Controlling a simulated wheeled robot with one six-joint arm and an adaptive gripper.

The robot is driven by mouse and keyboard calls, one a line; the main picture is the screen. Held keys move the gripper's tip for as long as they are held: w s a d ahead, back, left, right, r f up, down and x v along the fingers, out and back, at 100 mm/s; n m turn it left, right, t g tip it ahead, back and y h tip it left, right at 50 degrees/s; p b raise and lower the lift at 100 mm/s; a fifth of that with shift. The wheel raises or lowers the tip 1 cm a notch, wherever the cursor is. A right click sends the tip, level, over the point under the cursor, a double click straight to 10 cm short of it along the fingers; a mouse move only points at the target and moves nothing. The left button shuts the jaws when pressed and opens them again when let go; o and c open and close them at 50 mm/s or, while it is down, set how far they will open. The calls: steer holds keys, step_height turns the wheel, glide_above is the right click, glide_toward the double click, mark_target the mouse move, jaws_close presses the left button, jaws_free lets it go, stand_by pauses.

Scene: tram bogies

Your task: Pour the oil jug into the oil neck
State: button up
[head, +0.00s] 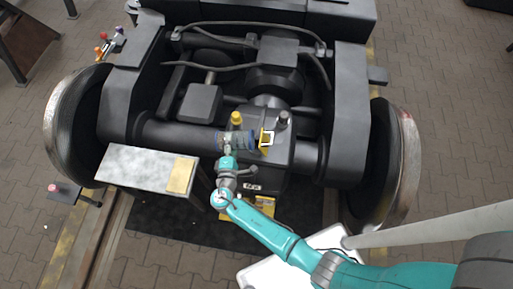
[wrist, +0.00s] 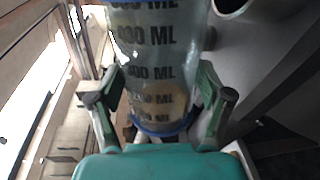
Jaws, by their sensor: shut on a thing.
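The oil jug (head: 243,140) is a clear measuring vessel with blue bands. In the head view it looks tipped well over, above the front of the dark gearbox housing. In the wrist view the jug (wrist: 150,45) shows dark ML marks, a blue rim at its lower end and a little amber colour near that rim. My gripper (head: 229,147) is shut on the jug; its two fingers (wrist: 160,98) sit on either side of it. A short dark neck with a grey top (head: 283,118) stands on the housing right of the jug; I cannot tell whether it is the oil neck.
A yellow cap (head: 236,118) stands on the housing just behind the jug. A grey bench (head: 140,168) with a yellow patch is at left. Large wheels (head: 72,115) and the bogie frame (head: 350,110) flank the housing.

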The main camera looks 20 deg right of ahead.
steer(key=shift+s+d+r+m+y, duration=0.1)
steer(key=shift+d+r+m+y, duration=0.15)
steer(key=shift+r+m, duration=0.5)
stand_by(0.9)
steer(key=shift+s+r+m+p, duration=0.1)
steer(key=shift+r+m+p, duration=0.2)
steer(key=shift+r, duration=0.75)
steer(key=f, duration=0.1)
steer(key=f+n, duration=0.2)
steer(key=shift+w+a+f, duration=0.25)
steer(key=shift+a, duration=0.1)
steer(key=shift+n, duration=0.25)
